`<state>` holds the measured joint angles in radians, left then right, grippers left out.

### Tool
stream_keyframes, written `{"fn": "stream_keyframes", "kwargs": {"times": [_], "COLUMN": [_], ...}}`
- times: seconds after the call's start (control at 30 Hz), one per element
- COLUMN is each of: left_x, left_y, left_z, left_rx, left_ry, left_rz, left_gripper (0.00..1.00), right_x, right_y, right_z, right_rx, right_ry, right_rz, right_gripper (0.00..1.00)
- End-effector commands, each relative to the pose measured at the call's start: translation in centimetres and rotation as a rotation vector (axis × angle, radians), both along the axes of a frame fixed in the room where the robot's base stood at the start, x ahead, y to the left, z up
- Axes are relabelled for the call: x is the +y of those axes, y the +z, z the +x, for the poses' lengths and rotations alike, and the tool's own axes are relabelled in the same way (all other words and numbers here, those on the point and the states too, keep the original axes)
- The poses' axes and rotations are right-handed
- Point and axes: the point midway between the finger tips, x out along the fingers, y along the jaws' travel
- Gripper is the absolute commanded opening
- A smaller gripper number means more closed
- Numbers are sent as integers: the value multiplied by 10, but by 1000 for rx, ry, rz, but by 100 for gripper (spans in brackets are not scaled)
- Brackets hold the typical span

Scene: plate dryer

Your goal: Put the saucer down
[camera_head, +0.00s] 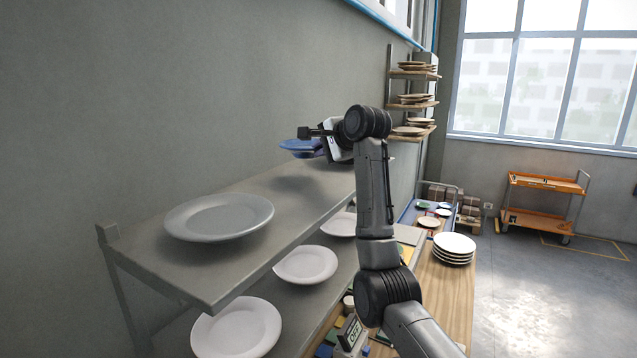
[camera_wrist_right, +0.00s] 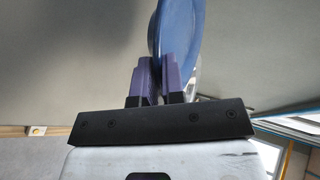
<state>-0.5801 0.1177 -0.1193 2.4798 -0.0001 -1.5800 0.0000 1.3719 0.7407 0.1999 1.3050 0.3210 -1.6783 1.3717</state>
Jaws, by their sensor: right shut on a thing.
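The blue saucer (camera_head: 301,146) is held above the far part of the top shelf (camera_head: 285,200), with its shadow on the shelf below it. My right gripper (camera_head: 318,142) is shut on the saucer's rim. In the right wrist view the saucer (camera_wrist_right: 178,30) stands between the two purple fingers of the right gripper (camera_wrist_right: 160,72). The far side of the saucer is partly out of frame there. In the head view the saucer looks nearly level. My left gripper is not in view.
A large grey plate (camera_head: 219,216) sits on the near part of the top shelf. White plates (camera_head: 306,264) lie on the lower shelves. A stack of white plates (camera_head: 454,248) stands on the wooden table at right. The middle of the top shelf is clear.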

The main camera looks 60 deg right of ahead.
Motion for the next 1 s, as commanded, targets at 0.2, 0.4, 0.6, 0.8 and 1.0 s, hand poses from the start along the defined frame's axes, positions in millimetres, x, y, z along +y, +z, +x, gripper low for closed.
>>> {"fn": "stream_keyframes", "kwargs": {"times": [0.2, 0.4, 0.6, 0.8, 1.0], "left_x": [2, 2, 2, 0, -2], "left_y": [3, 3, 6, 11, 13], "left_z": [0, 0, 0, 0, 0], "left_rx": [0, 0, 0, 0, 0], "left_ry": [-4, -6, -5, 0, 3], "left_rz": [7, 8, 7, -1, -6], "left_gripper": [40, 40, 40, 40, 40], "right_x": [28, 40, 42, 41, 41], "right_y": [-17, -25, -35, -56, -66], "right_z": [-10, -16, -16, -16, -16], "right_rx": [0, -1, 1, 1, -2], "right_ry": [0, -1, 0, -1, 0], "right_rz": [-2, -1, 0, 1, 0], "right_gripper": [0, 0, 0, 0, 0]}}
